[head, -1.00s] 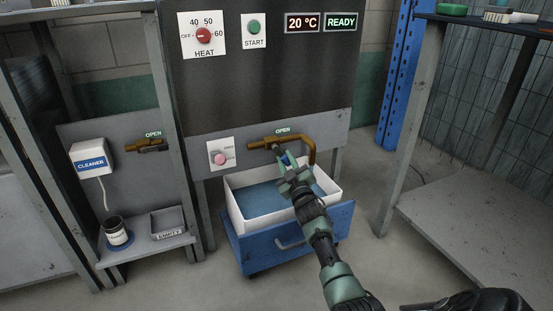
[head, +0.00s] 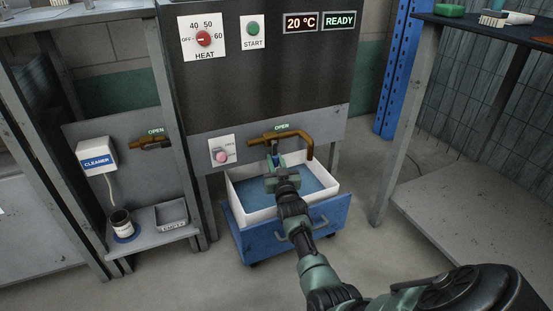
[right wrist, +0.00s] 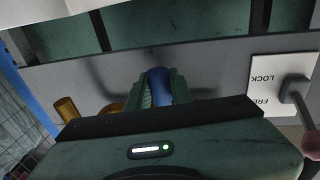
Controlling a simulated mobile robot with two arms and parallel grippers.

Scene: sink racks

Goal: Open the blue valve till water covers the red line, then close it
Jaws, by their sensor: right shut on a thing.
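The blue valve handle (head: 274,158) hangs below the brass pipe (head: 270,139) under an OPEN label. My right gripper (head: 276,166) is shut on this handle. In the right wrist view the blue handle (right wrist: 159,86) sits between the two green fingers. The pipe's spout bends down at the right over a white tub (head: 243,208). Bluish water (head: 300,187) stands in the tub. I cannot make out a red line in the tub or a stream at the spout; my arm hides part of the tub. My left gripper is not in view.
The tub sits in a blue wheeled cart (head: 255,240). A pink-knobbed lever (head: 221,157) on a LOCK plate is left of the valve. Another brass tap (head: 150,142), a cleaner dispenser (head: 96,158) and a shelf (head: 150,226) stand left. A rack post (head: 405,135) stands right.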

